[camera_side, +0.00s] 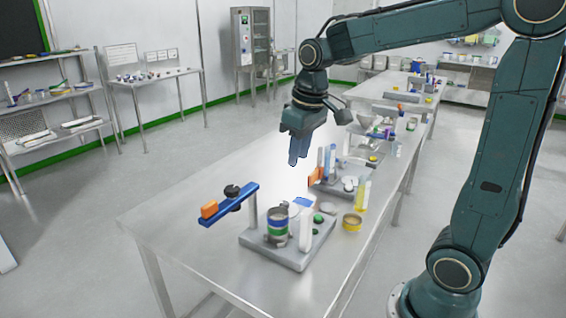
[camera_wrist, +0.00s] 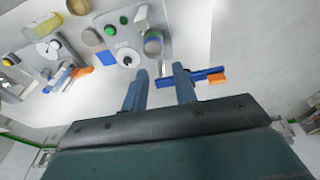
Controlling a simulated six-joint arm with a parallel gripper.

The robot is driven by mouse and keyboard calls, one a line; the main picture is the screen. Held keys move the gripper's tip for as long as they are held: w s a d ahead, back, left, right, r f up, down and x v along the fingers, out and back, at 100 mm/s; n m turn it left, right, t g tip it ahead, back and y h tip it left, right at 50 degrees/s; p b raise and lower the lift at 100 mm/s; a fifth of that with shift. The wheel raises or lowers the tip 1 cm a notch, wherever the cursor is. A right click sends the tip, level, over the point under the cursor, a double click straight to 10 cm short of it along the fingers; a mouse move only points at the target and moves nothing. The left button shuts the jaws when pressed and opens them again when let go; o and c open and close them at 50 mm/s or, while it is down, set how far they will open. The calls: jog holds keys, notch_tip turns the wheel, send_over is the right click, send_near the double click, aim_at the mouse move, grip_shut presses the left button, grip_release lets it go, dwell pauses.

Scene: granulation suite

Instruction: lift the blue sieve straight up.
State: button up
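A short upright stack of sieves (camera_side: 277,228) stands on a grey base plate (camera_side: 257,243) near the front of the steel table. The stack also shows in the wrist view (camera_wrist: 153,44), beyond my fingertips. My gripper (camera_side: 298,162) is high above the table, behind and a little right of the stack in the side view, fingers pointing down. In the wrist view my gripper (camera_wrist: 160,70) has its two blue fingers apart with nothing between them.
A blue bar with an orange end (camera_side: 230,205) reaches left from the base plate, near the stack. A white post (camera_side: 306,228) stands just right of the stack. The table's left part is clear.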

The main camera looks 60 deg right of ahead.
jog(key=w+d+f+g, duration=0.2)
jog(key=w+d+f, duration=0.4)
jog(key=w, duration=0.2)
jog(key=shift+f, duration=0.4)
jog(key=shift+d, duration=0.1)
jog(key=shift+f, duration=4.3)
jog(key=shift+f, duration=2.6)
grip_shut()
